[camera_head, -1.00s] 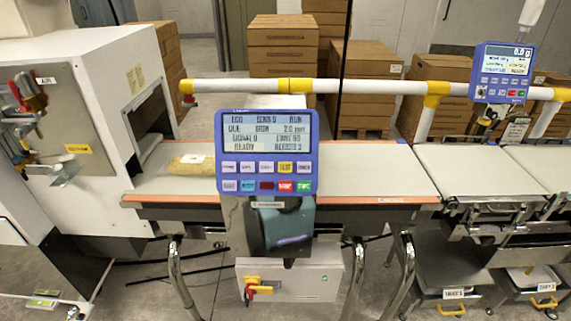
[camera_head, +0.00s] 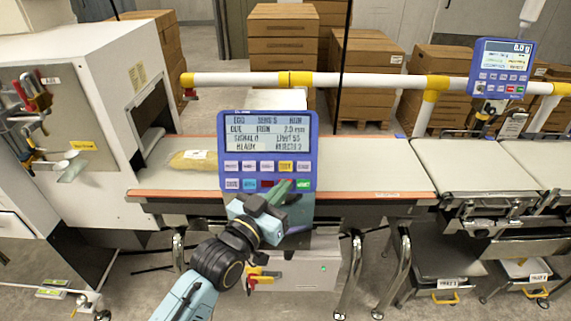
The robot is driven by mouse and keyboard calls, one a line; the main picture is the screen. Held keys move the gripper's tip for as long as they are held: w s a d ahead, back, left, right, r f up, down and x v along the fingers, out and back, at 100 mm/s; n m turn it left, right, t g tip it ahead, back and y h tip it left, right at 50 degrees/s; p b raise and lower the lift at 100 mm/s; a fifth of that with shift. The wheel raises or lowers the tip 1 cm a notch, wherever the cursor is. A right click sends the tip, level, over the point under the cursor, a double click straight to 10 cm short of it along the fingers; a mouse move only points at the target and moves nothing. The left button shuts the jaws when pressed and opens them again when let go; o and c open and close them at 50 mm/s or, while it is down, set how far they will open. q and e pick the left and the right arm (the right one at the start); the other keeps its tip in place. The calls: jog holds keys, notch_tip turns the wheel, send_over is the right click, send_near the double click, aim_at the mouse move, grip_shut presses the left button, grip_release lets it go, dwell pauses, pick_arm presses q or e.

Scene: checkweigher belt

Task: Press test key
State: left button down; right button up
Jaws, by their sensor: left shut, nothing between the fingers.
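A blue control panel (camera_head: 268,125) with a lit display and two rows of coloured keys stands in front of the belt. A yellow key (camera_head: 285,167) is in its upper row; its lettering is too small to read surely, so I cannot confirm which key is the test key. My left gripper (camera_head: 282,190) is shut and empty, its tips in front of the panel's lower key row, just below the yellow key. It hides most of the red keys there. I cannot tell whether the tips touch the panel. My right gripper is out of view.
A yellowish pack (camera_head: 193,161) lies on the belt (camera_head: 365,165) left of the panel, beside the white machine housing (camera_head: 75,120). A yellow-and-white rail (camera_head: 350,82) runs behind. A second blue panel (camera_head: 501,70) stands at the right. Stacked boxes (camera_head: 283,50) fill the back.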

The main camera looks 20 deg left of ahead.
aim_at(286, 166)
pick_arm(q)
notch_tip(286, 166, up, 2)
jog(key=shift+s, duration=0.1)
jog(key=shift+w+a+f+b, duration=0.35)
jog(key=shift+w+f+b, duration=0.3)
jog(key=shift+w+b, duration=0.55)
jog(key=shift+w+a+f+b, duration=0.3)
jog(key=shift+w+f+b, duration=0.4)
jog(key=shift+w+b, duration=0.5)
jog(key=shift+w+a+f+b, duration=0.35)
jog(key=shift+w+f+b, duration=0.45)
jog(key=shift+w, duration=0.6)
jog(key=shift+r, duration=0.1)
jog(key=shift+w+a, duration=0.1)
jog(key=shift+w, duration=0.25)
